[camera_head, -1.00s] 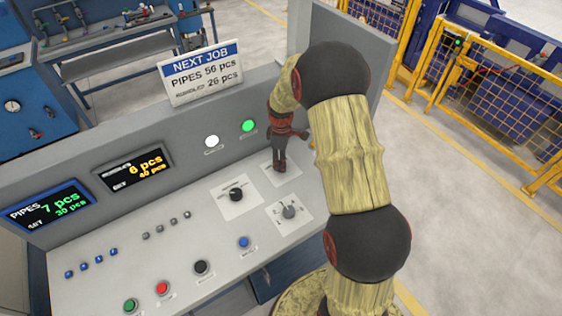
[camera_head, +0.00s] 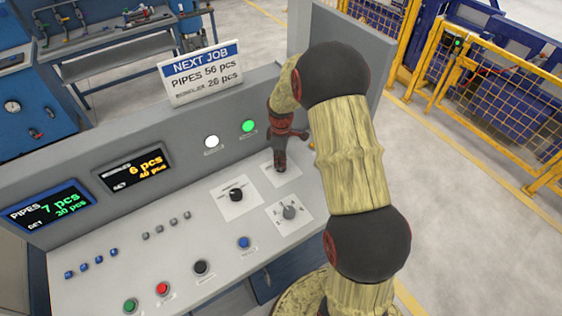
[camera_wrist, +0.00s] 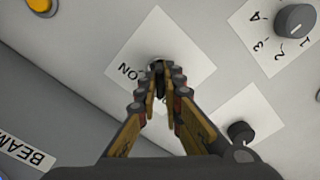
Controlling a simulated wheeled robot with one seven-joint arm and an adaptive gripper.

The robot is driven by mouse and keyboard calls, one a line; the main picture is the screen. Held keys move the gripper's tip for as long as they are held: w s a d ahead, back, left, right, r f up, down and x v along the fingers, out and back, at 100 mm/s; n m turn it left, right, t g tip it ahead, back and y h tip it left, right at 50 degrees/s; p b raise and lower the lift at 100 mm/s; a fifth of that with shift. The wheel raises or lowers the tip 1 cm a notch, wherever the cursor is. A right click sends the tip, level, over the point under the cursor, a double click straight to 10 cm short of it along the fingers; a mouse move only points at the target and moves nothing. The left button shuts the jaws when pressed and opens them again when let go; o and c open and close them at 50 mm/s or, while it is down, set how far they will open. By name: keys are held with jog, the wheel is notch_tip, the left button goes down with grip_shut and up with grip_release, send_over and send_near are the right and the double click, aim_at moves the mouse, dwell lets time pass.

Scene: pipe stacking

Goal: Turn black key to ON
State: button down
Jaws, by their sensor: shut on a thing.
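My gripper (camera_head: 280,165) reaches down to a white switch plate (camera_head: 268,174) at the back right of the sloped control panel. In the wrist view its fingertips (camera_wrist: 160,84) are closed together on the black key (camera_wrist: 157,67), at the middle of the white plate (camera_wrist: 185,58). Only a small dark part of the key shows between and beyond the fingertips. The word ON is printed on the plate beside the fingers. The key's exact angle is hidden by the fingers. In the head view the gripper covers the key.
A black knob (camera_head: 236,194) and a grey numbered selector (camera_head: 289,212) sit close by on their own plates. A white lamp (camera_head: 212,141) and a lit green lamp (camera_head: 249,126) are on the upright panel behind. Several push buttons line the panel's front.

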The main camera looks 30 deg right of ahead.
jog(key=shift+m, duration=0.3)
jog(key=m+p, duration=0.1)
jog(key=m, duration=0.3)
jog(key=shift+m, duration=0.3)
jog(key=m+p, duration=0.1)
jog(key=m, duration=0.4)
jog(key=shift+m, duration=0.3)
jog(key=m, duration=0.3)
jog(key=shift+m+p, duration=0.35)
jog(key=shift+m, duration=1.75)
jog(key=c, duration=1.9)
grip_release()
